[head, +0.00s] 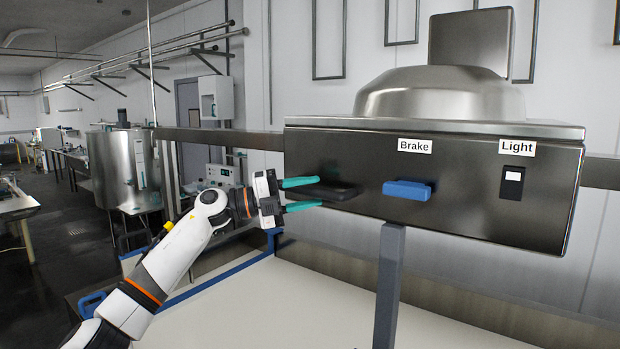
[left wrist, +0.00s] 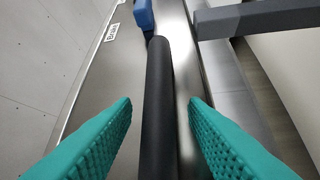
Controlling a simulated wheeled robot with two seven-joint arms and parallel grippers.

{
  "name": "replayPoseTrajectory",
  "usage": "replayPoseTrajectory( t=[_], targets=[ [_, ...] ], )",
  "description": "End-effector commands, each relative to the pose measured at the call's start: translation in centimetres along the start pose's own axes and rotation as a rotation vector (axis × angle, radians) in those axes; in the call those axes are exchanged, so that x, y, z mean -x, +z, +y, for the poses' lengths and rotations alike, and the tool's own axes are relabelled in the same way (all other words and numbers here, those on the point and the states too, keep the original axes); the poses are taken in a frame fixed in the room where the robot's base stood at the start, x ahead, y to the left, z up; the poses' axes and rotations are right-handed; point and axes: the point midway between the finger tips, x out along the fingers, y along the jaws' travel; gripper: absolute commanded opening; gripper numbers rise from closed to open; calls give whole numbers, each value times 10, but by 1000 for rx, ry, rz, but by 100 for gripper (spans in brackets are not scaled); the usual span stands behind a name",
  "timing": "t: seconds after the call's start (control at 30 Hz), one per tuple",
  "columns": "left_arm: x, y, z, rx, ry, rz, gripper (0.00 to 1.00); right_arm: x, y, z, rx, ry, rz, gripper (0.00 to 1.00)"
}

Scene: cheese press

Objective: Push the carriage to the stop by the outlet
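The carriage (head: 470,190) is a large steel box with a domed top, standing over the table on the right in the head view. Its front carries a black handle (head: 332,191), a blue brake lever (head: 407,189) under a "Brake" label, and a light switch. My left gripper (head: 305,194) is open at the black handle, with teal fingers above and below its left end. In the left wrist view the black handle (left wrist: 158,110) runs between the two spread fingers, with gaps visible. The blue brake lever (left wrist: 144,15) shows at the top there. My right gripper is not in view.
A grey post (head: 390,285) stands in front of the carriage below the brake. A horizontal steel rail (head: 225,138) runs along the wall behind. The white table (head: 300,310) with blue edging is clear below. A steel vat (head: 118,165) stands at the far left.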

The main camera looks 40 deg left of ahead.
Motion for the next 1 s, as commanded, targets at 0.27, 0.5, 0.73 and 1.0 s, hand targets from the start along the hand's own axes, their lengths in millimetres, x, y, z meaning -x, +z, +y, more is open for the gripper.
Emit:
replayPoseTrajectory(
  t=[0.27, 0.5, 0.73, 1.0],
  targets=[
    [-8, 1, 0, 0, 0, -1, 40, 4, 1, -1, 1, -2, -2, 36],
    [-8, 0, 0, -1, 0, -1, 20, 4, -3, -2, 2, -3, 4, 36],
    [-8, 0, -1, 0, -1, -1, 0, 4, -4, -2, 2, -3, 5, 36],
    [1, -1, -2, -2, -3, 1, 0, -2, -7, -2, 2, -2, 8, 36]
  ],
)
